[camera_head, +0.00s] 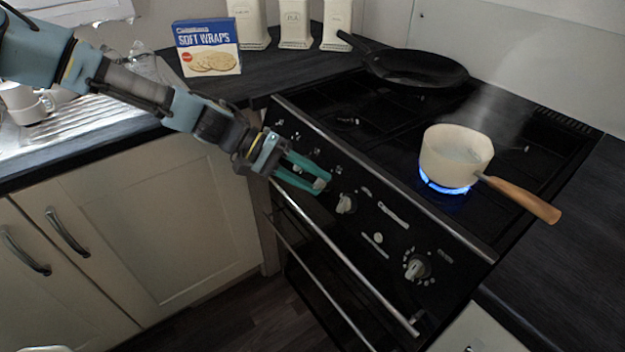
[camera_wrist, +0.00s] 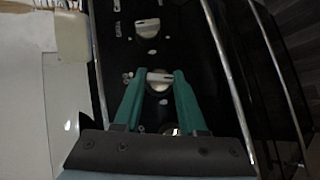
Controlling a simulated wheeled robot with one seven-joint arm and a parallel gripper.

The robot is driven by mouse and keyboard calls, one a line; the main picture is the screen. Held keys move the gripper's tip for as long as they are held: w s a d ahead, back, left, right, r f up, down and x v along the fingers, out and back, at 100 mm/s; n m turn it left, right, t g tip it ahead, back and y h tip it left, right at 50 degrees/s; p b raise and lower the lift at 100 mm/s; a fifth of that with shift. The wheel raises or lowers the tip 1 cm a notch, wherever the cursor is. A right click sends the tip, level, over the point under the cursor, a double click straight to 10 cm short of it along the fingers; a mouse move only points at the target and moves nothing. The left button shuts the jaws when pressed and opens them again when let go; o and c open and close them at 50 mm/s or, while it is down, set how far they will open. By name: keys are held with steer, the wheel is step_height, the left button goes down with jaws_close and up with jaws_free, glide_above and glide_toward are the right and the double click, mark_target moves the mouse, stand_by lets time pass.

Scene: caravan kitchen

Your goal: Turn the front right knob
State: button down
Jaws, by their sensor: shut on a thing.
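The black cooker's front panel (camera_head: 378,225) carries a row of pale knobs. My gripper (camera_head: 322,180) has teal fingers and reaches the panel from the left. In the wrist view its fingertips (camera_wrist: 158,78) are closed on either side of one pale knob (camera_wrist: 158,86), whose bar lies crosswise between them. Another knob (camera_wrist: 147,27) shows beyond it, and part of one lies nearer, between the fingers. In the head view a knob (camera_head: 345,204) is just right of my fingertips, and a larger dial (camera_head: 417,268) is farther right. The gripped knob is mostly hidden there.
A cream saucepan (camera_head: 455,152) with a wooden handle steams over a blue flame (camera_head: 443,187); the handle overhangs the right counter. A black frying pan (camera_head: 415,68) sits at the back. A metal rail (camera_head: 390,180) edges the hob above the panel, and an oven handle (camera_head: 345,260) runs below.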

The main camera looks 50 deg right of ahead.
stand_by(0.5)
steer(key=shift+c, duration=2.3)
jaws_free()
steer(key=b+v, duration=0.2)
steer(key=v, duration=0.8)
steer(key=shift+w, duration=0.35)
steer(key=shift+a, duration=0.15)
